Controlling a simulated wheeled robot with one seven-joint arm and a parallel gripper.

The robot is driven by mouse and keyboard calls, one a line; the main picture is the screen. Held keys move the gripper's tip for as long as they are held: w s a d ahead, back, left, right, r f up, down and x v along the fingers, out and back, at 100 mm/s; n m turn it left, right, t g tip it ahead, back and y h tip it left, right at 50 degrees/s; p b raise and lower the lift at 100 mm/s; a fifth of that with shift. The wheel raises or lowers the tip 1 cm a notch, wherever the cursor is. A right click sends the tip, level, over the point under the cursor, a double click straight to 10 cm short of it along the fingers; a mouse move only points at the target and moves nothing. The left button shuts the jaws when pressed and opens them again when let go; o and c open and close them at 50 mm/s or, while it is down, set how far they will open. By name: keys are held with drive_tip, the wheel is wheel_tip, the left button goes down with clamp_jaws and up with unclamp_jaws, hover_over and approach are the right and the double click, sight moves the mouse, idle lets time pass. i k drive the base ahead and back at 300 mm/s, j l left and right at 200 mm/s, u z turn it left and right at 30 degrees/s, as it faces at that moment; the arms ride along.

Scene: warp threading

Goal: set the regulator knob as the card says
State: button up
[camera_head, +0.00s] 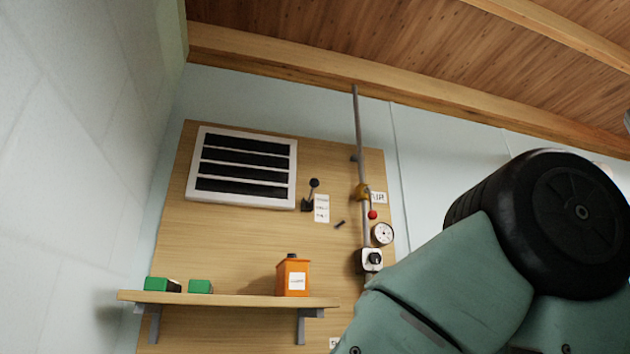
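A black regulator knob (374,258) sits on a white housing at the lower end of a grey vertical pipe, on a wooden wall board. A round white gauge (382,234) is just above it. A small white card (321,208) with marks too small to read hangs left of the pipe, beside a black lever. Another small white label (379,198) with dark print is right of the pipe. My green arm with a black joint fills the lower right, in front of part of the wall. My gripper is not in view.
A red ball-like knob (373,215) and a brass fitting (362,192) are on the pipe above the gauge. A louvred vent (243,168) is upper left. A wooden shelf (230,299) holds an orange can (293,277) and two green boxes (162,285). A wall closes off the left.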

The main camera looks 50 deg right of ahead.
sight(375, 258)
drive_tip(key=z, duration=1.5)
